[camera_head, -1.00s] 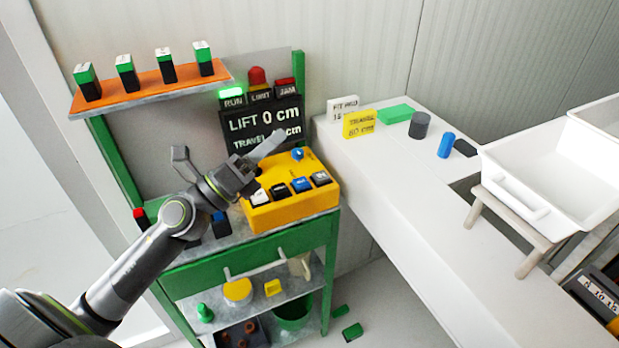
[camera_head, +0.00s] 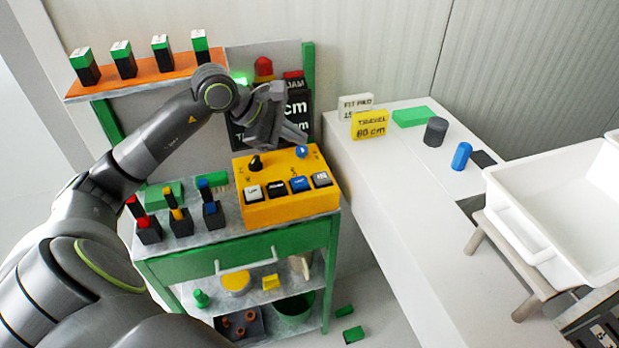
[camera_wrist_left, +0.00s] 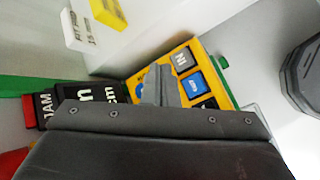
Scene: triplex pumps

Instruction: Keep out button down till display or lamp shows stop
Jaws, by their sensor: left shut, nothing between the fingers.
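A yellow control box (camera_head: 290,210) stands on the green cart. In the left wrist view the blue button (camera_wrist_left: 198,85) sits beside one marked like "IN" (camera_wrist_left: 182,60); the blue label is unclear. My left gripper (camera_head: 283,138) is shut and empty, above the box's back edge, apart from the front buttons. It hides much of the black display (camera_head: 298,103). A green lamp (camera_head: 240,78) glows at the display's top left. My right gripper is out of view.
A black knob (camera_head: 255,163) and a blue knob (camera_head: 302,152) stand on the box's back part. Several coloured-handled holders, including a red one (camera_head: 148,231), stand left of it. A yellow sign (camera_head: 370,125) and white tray (camera_head: 545,200) are at right.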

